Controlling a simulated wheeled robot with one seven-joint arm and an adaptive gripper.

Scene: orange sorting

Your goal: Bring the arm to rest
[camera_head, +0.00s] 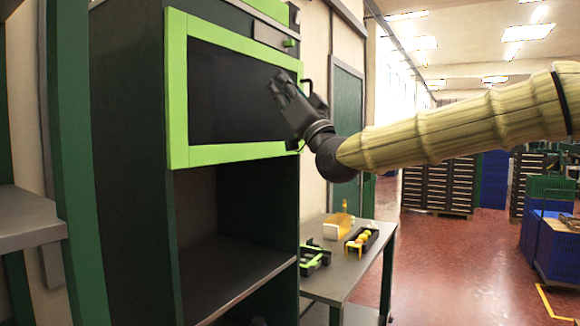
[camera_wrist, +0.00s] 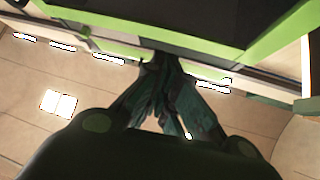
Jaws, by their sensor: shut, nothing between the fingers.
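My gripper (camera_head: 281,84) is at the end of my raised arm, in front of the green-framed dark panel of a cabinet (camera_head: 178,92). It points up and to the left, and its fingers are shut with nothing between them. In the wrist view my gripper (camera_wrist: 160,62) shows its dark fingers drawn together at the middle, below a green and dark cabinet edge (camera_wrist: 130,47). I cannot tell whether the fingertips touch the cabinet. My arm reaches in from the right of the head view, clad in a ribbed tan cover.
A grey table (camera_head: 345,275) stands right of the cabinet, bearing a dark tray (camera_head: 372,235) with orange and yellow round things, a yellow-and-white object (camera_head: 337,227) and a green-and-black device (camera_head: 315,258). Blue crates (camera_head: 556,245) stand at the far right. Red floor (camera_head: 440,270) lies open between.

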